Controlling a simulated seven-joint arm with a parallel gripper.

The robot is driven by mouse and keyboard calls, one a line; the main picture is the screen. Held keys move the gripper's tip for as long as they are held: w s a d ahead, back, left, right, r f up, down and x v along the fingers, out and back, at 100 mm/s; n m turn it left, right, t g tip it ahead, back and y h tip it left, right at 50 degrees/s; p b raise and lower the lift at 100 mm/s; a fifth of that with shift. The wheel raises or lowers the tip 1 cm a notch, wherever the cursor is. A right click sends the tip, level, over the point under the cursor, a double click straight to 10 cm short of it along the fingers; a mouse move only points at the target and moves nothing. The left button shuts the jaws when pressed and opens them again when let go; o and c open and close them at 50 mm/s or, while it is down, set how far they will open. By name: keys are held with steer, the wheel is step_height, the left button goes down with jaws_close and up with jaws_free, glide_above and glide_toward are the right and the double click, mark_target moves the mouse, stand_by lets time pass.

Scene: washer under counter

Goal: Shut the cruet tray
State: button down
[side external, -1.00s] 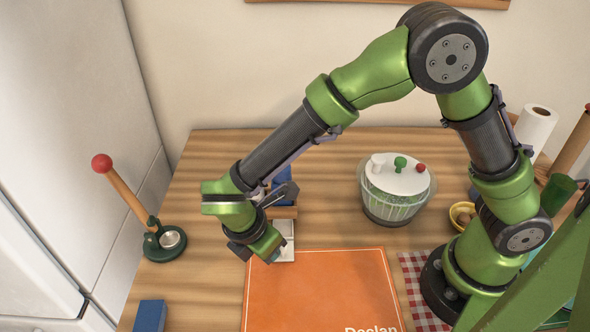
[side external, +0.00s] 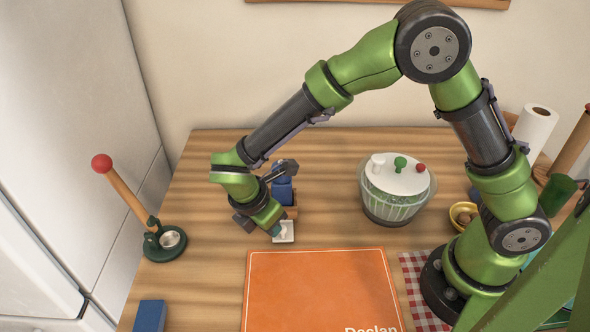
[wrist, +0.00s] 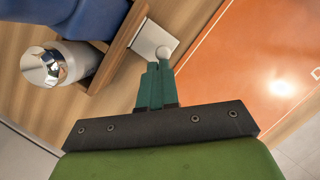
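The cruet stand (side external: 291,212) is a small wooden holder with a blue bottle (side external: 282,191) in it, partly hidden behind my gripper. Its white tray (side external: 284,237) sticks out a short way at the front. In the wrist view the tray (wrist: 150,38) has a round pale knob (wrist: 163,52) at its outer end. My gripper (wrist: 158,66) has its teal fingers together with nothing between them. The fingertips are right at the knob, seemingly touching it. In the side view my gripper (side external: 275,233) is at the tray's front.
An orange book or board (side external: 320,290) lies just in front of the tray. A salad spinner (side external: 395,192) stands to the right. A green-based press with a red-tipped handle (side external: 165,243) is at left, and a blue block (side external: 150,315) at front left.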

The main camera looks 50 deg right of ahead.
steer(key=shift+a, duration=0.3)
steer(key=a, duration=0.1)
steer(key=a+r, duration=0.1)
steer(key=a, duration=0.2)
steer(key=shift+w+r, duration=0.1)
steer(key=shift+r, duration=0.15)
steer(key=v, duration=0.8)
steer(key=s+d+r+m+t+y, duration=0.2)
steer(key=s+d+r+m, duration=0.2)
steer(key=d+m, duration=0.3)
steer(key=s+d+r+m+t+y, duration=0.2)
steer(key=s+d+r+m+t, duration=0.1)
steer(key=d+m, duration=0.4)
steer(key=s+d+r+m+t+y, duration=0.2)
steer(key=s+d+r+m, duration=0.2)
steer(key=d+m, duration=0.3)
steer(key=shift+s+d+r+m, duration=0.2)
steer(key=shift+s+r+m, duration=0.1)
steer(key=shift+s+m, duration=0.2)
